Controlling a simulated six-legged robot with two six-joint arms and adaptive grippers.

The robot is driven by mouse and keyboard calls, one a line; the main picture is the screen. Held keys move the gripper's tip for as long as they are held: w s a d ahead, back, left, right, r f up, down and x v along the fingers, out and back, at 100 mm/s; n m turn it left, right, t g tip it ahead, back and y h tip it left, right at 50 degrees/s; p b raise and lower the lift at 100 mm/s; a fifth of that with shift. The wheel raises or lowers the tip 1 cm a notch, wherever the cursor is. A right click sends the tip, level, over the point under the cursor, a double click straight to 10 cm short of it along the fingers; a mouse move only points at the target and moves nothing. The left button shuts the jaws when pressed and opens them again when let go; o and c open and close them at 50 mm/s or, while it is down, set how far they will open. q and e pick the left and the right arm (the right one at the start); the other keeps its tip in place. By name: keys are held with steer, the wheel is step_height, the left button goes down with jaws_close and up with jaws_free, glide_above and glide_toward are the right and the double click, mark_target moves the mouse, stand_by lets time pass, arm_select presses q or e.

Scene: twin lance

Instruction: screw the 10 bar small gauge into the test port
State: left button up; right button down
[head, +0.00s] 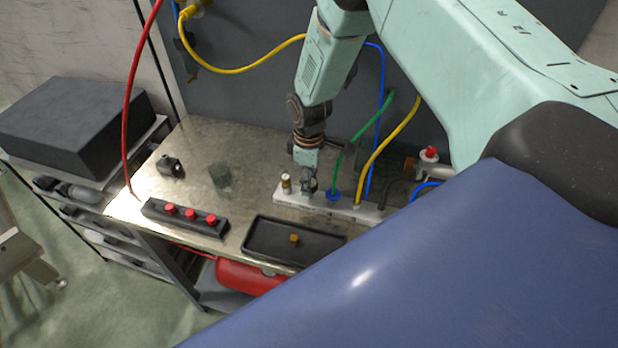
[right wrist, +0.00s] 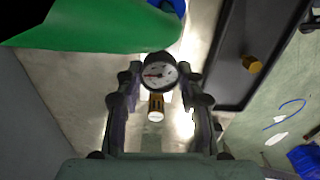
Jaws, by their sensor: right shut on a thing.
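In the right wrist view, the right gripper (right wrist: 160,88) is shut on a small round gauge (right wrist: 160,71). The gauge has a white dial, a dark rim and a brass stem (right wrist: 156,106). In the head view the gauge is too small to make out between the fingers. A pale-topped brass fitting (head: 286,184) stands upright at the manifold's left end, just left of the gripper. I cannot tell which opening is the test port. My left gripper is not in view.
Green (head: 361,131), yellow (head: 388,145) and blue hoses rise from the manifold, close to the right of the gripper. A black tray (head: 262,248) holds a brass piece (head: 294,239). A black strip (head: 157,210) carries red knobs. The bench behind is mostly clear.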

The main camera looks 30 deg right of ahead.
steer(key=c, duration=1)
jaws_free()
steer(key=shift+c, duration=0.2)
